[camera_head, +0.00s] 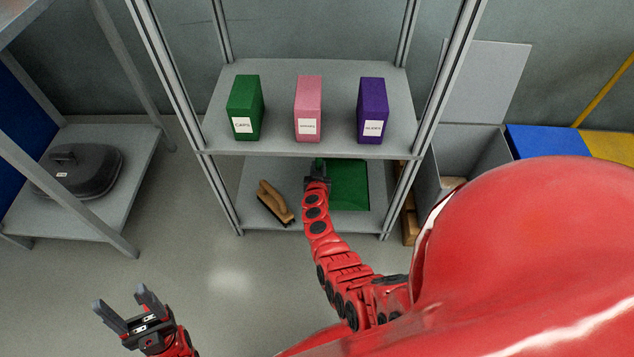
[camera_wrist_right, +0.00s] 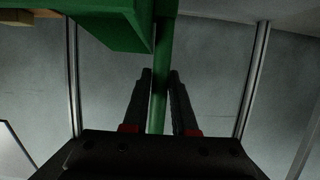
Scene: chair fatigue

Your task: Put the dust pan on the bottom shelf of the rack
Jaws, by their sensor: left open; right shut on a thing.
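The green dust pan (camera_head: 350,186) is at the bottom shelf (camera_head: 262,172) of the rack, right of a wooden-handled brush (camera_head: 274,199). My right gripper (camera_head: 317,172) reaches in under the upper shelf and is shut on the dust pan's handle. In the right wrist view the green handle (camera_wrist_right: 159,85) runs between the two fingers, with the pan body (camera_wrist_right: 108,25) at upper left. I cannot tell whether the pan touches the shelf. My left gripper (camera_head: 122,305) is open and empty above the floor at lower left.
The upper shelf (camera_head: 275,85) holds a green box (camera_head: 245,108), a pink box (camera_head: 308,108) and a purple box (camera_head: 372,110). A grey bin (camera_head: 462,155) stands right of the rack. Another rack at left holds a dark lidded object (camera_head: 90,170). Floor in front is clear.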

